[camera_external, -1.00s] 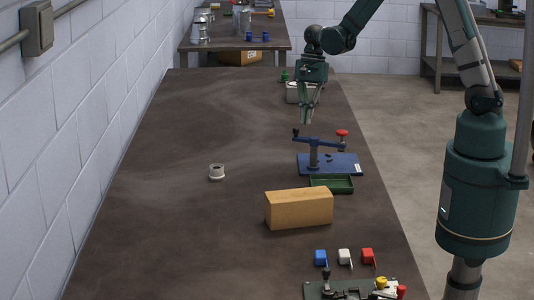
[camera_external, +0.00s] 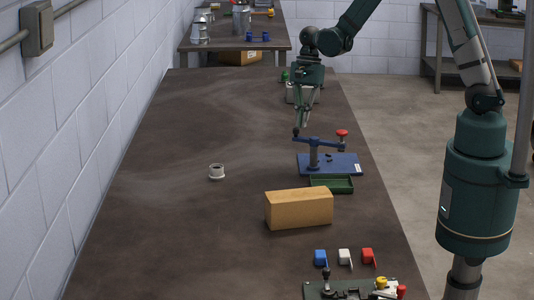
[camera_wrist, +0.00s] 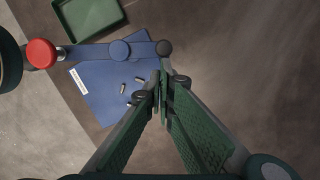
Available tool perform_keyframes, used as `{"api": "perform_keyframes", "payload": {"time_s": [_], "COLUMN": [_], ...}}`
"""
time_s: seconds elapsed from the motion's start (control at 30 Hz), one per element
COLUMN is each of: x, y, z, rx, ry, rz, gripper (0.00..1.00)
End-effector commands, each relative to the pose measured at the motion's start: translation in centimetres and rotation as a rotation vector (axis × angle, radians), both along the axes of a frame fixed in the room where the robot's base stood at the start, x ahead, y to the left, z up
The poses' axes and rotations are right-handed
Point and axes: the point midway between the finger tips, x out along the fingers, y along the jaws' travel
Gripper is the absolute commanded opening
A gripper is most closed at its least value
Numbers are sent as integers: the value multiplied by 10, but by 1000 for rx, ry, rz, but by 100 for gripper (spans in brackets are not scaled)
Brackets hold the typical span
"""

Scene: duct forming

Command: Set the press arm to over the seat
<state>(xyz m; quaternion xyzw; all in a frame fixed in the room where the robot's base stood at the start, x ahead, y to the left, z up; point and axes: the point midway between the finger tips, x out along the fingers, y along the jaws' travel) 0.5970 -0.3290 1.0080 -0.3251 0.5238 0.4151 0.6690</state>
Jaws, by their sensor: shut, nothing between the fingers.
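The press has a blue base plate (camera_external: 345,165) on the table, with an upright post and a blue press arm (camera_external: 326,141) across its top. The arm has a red knob (camera_external: 342,133) at its right end and a dark ball (camera_external: 295,132) at its left end. In the wrist view the arm (camera_wrist: 95,51) spans from the red knob (camera_wrist: 41,53) to the dark ball (camera_wrist: 164,47). Small metal pieces (camera_wrist: 125,86) show on the plate; I cannot tell which is the seat. My gripper (camera_external: 300,125) is shut and empty, just above the dark ball; its fingertips (camera_wrist: 162,75) show beside the ball in the wrist view.
A green tray (camera_external: 332,184) sits in front of the press, with a tan block (camera_external: 299,209) nearer. A pale ring (camera_external: 216,172) lies to the left. Blue, white and red pieces (camera_external: 344,256) and a fixture (camera_external: 350,289) are at the near edge. The left table is mostly clear.

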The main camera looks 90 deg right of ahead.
Motion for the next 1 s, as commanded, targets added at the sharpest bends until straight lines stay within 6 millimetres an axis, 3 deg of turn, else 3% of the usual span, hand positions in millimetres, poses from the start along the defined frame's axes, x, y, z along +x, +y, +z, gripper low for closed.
{"api": "perform_keyframes", "payload": {"time_s": [0.67,1.0], "x": [9,24], "y": [6,20], "z": [-2,-3], "rx": [0,0], "ry": [0,0], "rz": [132,390], "gripper": [0,0]}}
